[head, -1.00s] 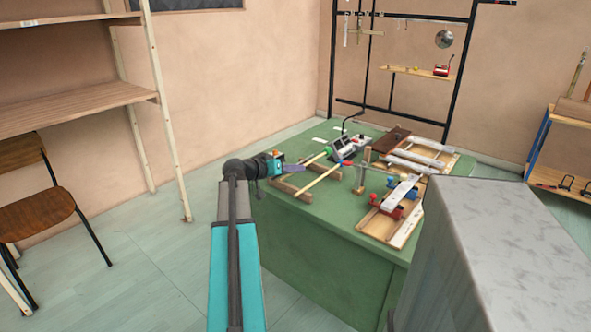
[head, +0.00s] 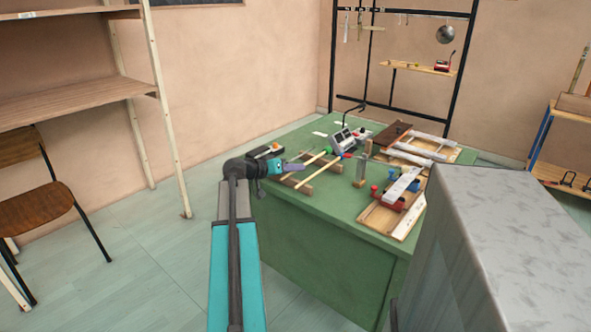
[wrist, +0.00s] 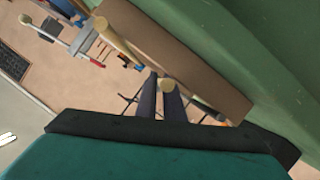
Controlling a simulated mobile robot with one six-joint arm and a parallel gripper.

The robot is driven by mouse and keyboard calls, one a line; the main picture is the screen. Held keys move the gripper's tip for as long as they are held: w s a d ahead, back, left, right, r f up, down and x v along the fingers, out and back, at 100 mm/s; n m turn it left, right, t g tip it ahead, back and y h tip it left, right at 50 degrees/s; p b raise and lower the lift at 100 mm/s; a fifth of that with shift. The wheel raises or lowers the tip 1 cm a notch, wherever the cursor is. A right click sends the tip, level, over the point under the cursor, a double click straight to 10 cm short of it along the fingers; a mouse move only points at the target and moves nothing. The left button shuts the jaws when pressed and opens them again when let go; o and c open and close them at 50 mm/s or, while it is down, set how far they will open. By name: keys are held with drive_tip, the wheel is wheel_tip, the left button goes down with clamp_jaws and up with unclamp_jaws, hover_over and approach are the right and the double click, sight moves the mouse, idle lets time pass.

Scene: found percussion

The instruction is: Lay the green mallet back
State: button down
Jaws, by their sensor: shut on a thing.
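The green mallet shows in the head view by its green head (head: 328,150), its pale stick running down left past my gripper. My gripper (head: 294,167) is over the left part of the green table. In the wrist view the dark fingers (wrist: 165,103) are shut around a pale round stick, seen end-on. I take this to be the green mallet's handle. A red-headed mallet (head: 346,156) lies beside it across two wooden bars (head: 304,184). I cannot tell whether the held stick touches the bars.
A black box with an orange knob (head: 266,151) stands behind my gripper. A grey block (head: 500,250) stands in front, right.

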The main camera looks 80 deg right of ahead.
drive_tip(key=shift+f+b, duration=0.25)
drive_tip(key=shift+b, duration=0.15)
idle(0.5)
drive_tip(key=c, duration=1.8)
unclamp_jaws()
drive_tip(key=shift+w+f, duration=0.1)
drive_tip(key=shift+f, duration=0.05)
drive_tip(key=shift+a, duration=0.1)
drive_tip(key=shift+w+a, duration=0.15)
drive_tip(key=v, duration=1.3)
drive_tip(key=shift+r+p, duration=0.3)
drive_tip(key=shift+r, duration=0.1)
